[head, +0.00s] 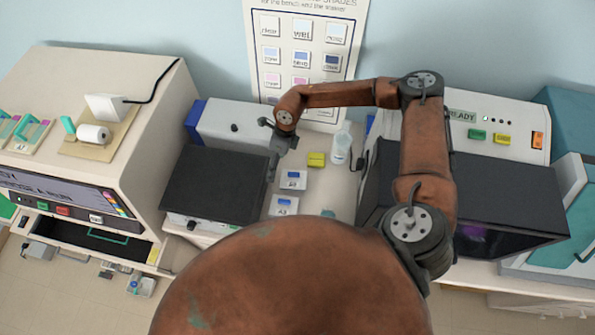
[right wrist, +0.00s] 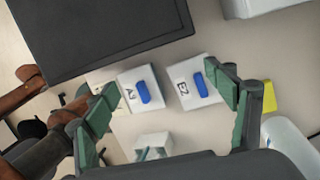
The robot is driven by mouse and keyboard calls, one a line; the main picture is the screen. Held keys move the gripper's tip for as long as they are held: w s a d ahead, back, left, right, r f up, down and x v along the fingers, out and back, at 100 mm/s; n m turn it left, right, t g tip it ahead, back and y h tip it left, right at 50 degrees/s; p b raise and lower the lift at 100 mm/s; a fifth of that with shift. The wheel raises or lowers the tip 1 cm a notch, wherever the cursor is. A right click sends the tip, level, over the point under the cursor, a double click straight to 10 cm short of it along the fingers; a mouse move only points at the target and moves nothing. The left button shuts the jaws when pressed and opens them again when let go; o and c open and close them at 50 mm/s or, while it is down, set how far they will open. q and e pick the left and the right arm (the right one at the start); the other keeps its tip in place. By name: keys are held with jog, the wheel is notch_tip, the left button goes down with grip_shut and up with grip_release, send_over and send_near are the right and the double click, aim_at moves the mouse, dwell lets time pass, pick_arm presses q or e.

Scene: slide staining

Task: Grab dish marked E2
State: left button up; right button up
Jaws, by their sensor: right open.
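The dish marked E2 (right wrist: 186,93) is a small white square block with a blue strip on top. It lies in the right wrist view between my spread fingers, nearer the right one. In the head view a blue-topped dish (head: 293,182), its label too small to read surely, lies beside my right gripper (head: 272,166). A similar dish marked A3 (right wrist: 131,94) lies to its left in the wrist view; it also shows in the head view (head: 281,208). My right gripper (right wrist: 168,108) is open and empty above the dishes.
A dark-topped device (head: 213,185) stands close left of the dishes. A yellow block (head: 316,159) and a clear beaker (head: 341,147) stand behind them. A white open container (right wrist: 153,145) is near the gripper's base. A dark-hooded machine (head: 500,190) stands right.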

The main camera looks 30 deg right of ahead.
aim_at(294, 178)
jog(key=d+f+h, duration=0.1)
jog(key=f, duration=0.1)
jog(key=s+d+f+n+h, duration=0.1)
jog(key=d, duration=0.1)
jog(key=s+d+f+n, duration=0.1)
jog(key=d+f, duration=0.1)
jog(key=shift+s+f+t+h+p, duration=0.1)
jog(key=shift+f+t+h+p, duration=0.2)
jog(key=shift+h, duration=0.1)
jog(key=f, duration=0.2)
jog(key=shift+d+f+p, duration=0.25)
jog(key=shift+f+p, duration=0.05)
jog(key=shift+p, duration=0.05)
notch_tip(294, 178, down, 5)
jog(key=shift+d+p, duration=0.1)
jog(key=shift+p, duration=1)
jog(key=shift+f, duration=0.25)
jog(key=shift+c, duration=0.4)
jog(key=shift+w, duration=0.2)
jog(key=c, duration=1.3)
